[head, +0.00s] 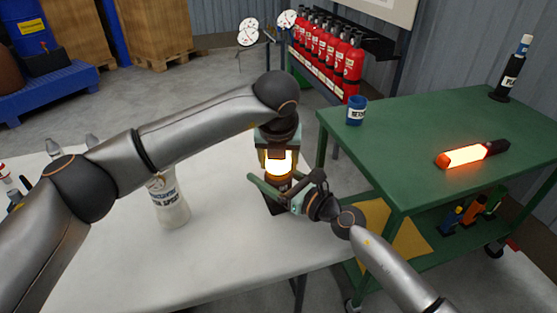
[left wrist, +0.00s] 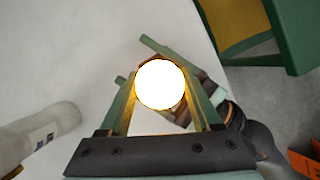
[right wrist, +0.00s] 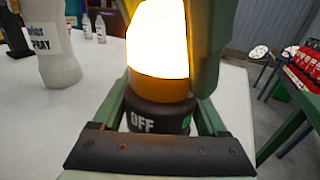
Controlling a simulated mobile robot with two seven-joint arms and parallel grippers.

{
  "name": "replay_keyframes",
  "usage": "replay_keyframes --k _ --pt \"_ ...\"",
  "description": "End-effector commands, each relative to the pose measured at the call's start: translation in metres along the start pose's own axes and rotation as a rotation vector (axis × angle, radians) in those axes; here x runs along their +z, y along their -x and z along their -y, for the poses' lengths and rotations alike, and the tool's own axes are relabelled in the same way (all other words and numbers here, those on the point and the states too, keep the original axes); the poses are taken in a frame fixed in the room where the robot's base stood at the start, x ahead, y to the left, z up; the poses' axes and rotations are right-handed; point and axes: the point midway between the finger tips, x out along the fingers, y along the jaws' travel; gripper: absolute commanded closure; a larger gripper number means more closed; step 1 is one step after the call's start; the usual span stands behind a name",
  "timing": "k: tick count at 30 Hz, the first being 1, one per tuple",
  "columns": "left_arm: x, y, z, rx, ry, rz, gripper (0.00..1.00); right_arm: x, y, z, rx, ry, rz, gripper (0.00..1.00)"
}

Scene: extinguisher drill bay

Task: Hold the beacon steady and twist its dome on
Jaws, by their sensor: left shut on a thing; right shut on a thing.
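The beacon stands upright on the white table. Its glowing dome (head: 279,162) has an orange lower band and sits on a black base (right wrist: 155,117) marked OFF, with no gap visible. My left gripper (head: 278,152) reaches down from above and is shut on the dome, which shows as a white disc (left wrist: 160,84) between its green fingers in the left wrist view. My right gripper (head: 272,190) comes in low from the right and is shut on the base, its fingers on either side of it in the right wrist view. The fingers hide part of the base.
A white spray bottle (head: 170,203) stands left of the beacon, under my left arm. A green cart (head: 410,135) on the right bears a blue can (head: 356,111), a glowing red-orange stick (head: 472,153) and a dark bottle (head: 511,72). Red extinguishers (head: 325,52) line the back.

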Motion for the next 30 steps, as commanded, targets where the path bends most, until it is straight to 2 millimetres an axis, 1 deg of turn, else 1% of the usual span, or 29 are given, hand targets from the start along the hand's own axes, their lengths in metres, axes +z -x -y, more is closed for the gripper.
replay_keyframes --k 17,18,25,30 --pt "0.0005 0.0001 -0.0010 0.015 0.029 0.001 0.91 -0.0018 0.0002 -0.0005 0.001 0.003 -0.004 1.00" --pt "0.0005 0.0001 -0.0010 0.015 0.029 0.001 0.31 -0.0018 0.0002 -0.0004 0.001 0.003 -0.004 1.00" --pt "0.0002 0.0000 -0.0007 0.013 0.028 0.000 0.05 -0.0018 0.0002 -0.0004 0.001 0.001 -0.003 1.00" --pt "0.0001 -0.0001 -0.0005 0.012 0.027 0.000 0.05 -0.0017 0.0002 -0.0004 0.001 0.001 -0.003 1.00"
